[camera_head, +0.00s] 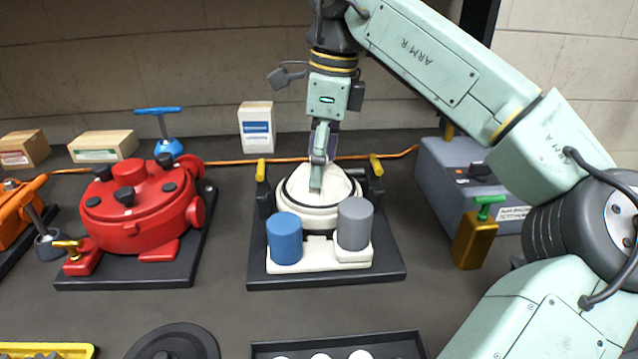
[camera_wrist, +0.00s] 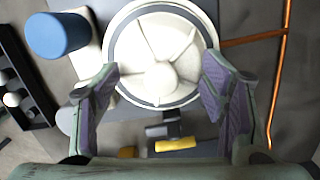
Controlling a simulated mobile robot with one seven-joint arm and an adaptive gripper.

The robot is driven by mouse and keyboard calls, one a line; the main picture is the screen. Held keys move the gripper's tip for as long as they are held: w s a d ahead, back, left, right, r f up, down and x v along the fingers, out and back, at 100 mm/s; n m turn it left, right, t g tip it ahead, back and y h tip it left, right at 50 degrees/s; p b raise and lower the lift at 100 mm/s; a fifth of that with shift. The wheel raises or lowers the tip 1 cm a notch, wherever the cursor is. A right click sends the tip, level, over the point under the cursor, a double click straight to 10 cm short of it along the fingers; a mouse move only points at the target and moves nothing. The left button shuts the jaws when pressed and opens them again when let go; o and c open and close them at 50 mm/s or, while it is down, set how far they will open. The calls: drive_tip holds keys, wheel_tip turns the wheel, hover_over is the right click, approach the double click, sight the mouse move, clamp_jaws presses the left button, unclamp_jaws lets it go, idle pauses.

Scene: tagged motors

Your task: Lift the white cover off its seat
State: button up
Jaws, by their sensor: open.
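The white cover (camera_head: 335,183) is a round ribbed cap with a dark ring around it. It sits on its white seat (camera_head: 313,217) on a black base plate (camera_head: 330,276) in the middle of the table. My gripper (camera_head: 318,180) points down at the cover in the head view and hides part of it. In the wrist view the cover (camera_wrist: 165,60) lies beyond and between my two spread fingers (camera_wrist: 165,95). The fingers are apart, with nothing held. I cannot tell whether a fingertip touches the cover.
A blue cylinder (camera_head: 284,238) and a grey cylinder (camera_head: 354,223) stand in front of the cover. Yellow-tipped clamps (camera_head: 376,165) flank it. A red motor (camera_head: 140,208) stands left, a grey box (camera_head: 465,185) and a gold block (camera_head: 474,240) right. An orange cable (camera_head: 230,162) runs behind.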

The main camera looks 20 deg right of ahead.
drive_tip(key=shift+s+f, duration=0.15)
drive_tip(key=shift+f, duration=0.05)
clamp_jaws()
idle(0.5)
